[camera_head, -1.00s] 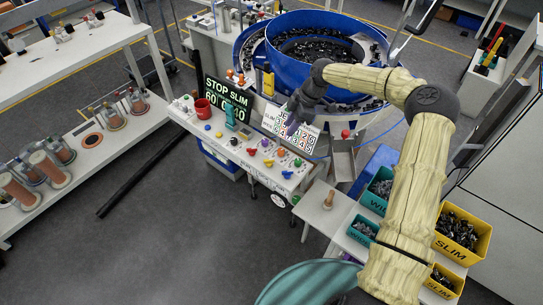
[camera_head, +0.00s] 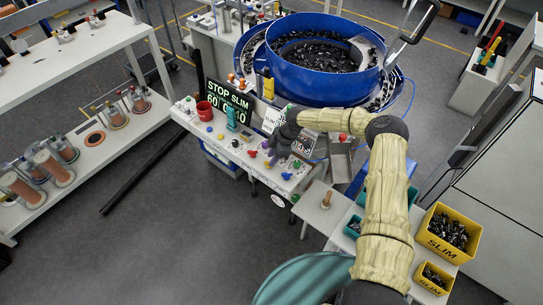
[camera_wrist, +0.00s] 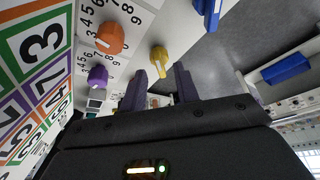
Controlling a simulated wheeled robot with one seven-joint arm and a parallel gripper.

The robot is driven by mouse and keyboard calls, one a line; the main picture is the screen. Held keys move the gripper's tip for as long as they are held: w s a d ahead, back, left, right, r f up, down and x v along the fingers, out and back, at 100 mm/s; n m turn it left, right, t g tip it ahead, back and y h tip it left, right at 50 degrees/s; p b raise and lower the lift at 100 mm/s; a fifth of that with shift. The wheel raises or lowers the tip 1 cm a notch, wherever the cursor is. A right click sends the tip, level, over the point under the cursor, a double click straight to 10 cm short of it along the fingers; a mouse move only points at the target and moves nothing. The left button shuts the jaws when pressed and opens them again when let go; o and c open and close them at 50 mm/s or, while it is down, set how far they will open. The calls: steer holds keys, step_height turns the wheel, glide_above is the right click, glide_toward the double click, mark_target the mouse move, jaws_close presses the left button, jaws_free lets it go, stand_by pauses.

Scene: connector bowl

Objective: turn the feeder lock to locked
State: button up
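The control panel (camera_head: 245,150) carries several coloured knobs; I cannot read which is the feeder lock. In the wrist view a yellow knob (camera_wrist: 158,58) with a pale pointer line lies just beyond my gripper (camera_wrist: 160,72), in line with the gap between its purple fingertips. The fingers are apart and nothing is seen held. An orange knob (camera_wrist: 110,38) and a purple knob (camera_wrist: 97,76) lie to the left beside printed number scales. In the head view my gripper (camera_head: 271,154) is low over the panel's right part and hides some knobs.
A blue bowl feeder (camera_head: 315,75) stands behind the panel. A red mug (camera_head: 204,109) is on the panel's left. A wooden-handled tool (camera_head: 326,200) and yellow SLIM bins (camera_head: 435,243) are at right. The floor in front is clear.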

steer(key=shift+a+f, duration=0.3)
steer(key=shift+f, duration=0.3)
jaws_close()
